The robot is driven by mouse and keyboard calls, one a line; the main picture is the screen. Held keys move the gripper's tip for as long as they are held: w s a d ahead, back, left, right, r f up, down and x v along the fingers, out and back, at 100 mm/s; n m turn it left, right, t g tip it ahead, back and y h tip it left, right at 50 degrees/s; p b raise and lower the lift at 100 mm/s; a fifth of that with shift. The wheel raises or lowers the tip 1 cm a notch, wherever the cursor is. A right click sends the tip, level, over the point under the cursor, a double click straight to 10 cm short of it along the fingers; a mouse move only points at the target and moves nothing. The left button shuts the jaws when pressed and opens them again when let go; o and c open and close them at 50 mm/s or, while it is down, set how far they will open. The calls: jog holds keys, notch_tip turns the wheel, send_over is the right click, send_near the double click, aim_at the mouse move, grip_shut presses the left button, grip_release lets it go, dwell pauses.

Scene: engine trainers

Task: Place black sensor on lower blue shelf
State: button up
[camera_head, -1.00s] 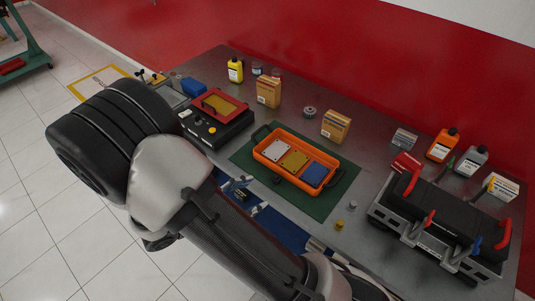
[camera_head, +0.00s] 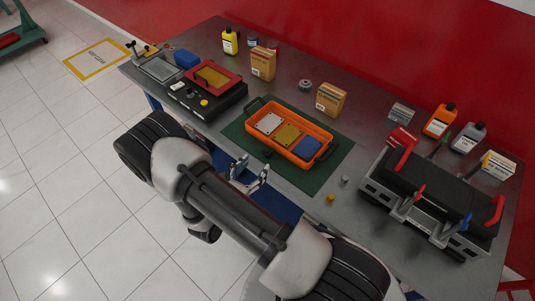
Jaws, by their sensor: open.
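My gripper (camera_head: 252,169) is open, its two silver fingers apart and nothing seen between them. It is at the front edge of the workbench, just in front of the green mat (camera_head: 238,127) and in line with the blue lower shelf (camera_head: 283,209). The blue shelf shows below the bench's front edge, partly covered by my arm. A small dark piece (camera_head: 267,153) lies on the mat against the front of the orange tray (camera_head: 318,129); it may be the black sensor, but it is too small to tell.
The tray holds white, yellow and blue plates. A black and red case (camera_head: 207,90) stands left on the bench, and a grey-black fixture with red handles (camera_head: 430,195) stands right. Small yellow (camera_head: 331,197) and grey (camera_head: 345,179) caps lie near the front edge. Boxes and bottles line the back.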

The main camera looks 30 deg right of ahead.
aim_at(266, 153)
jog(key=b+x, duration=0.2)
jog(key=x, duration=0.6)
jog(key=shift+a, duration=0.1)
jog(key=c, duration=1.2)
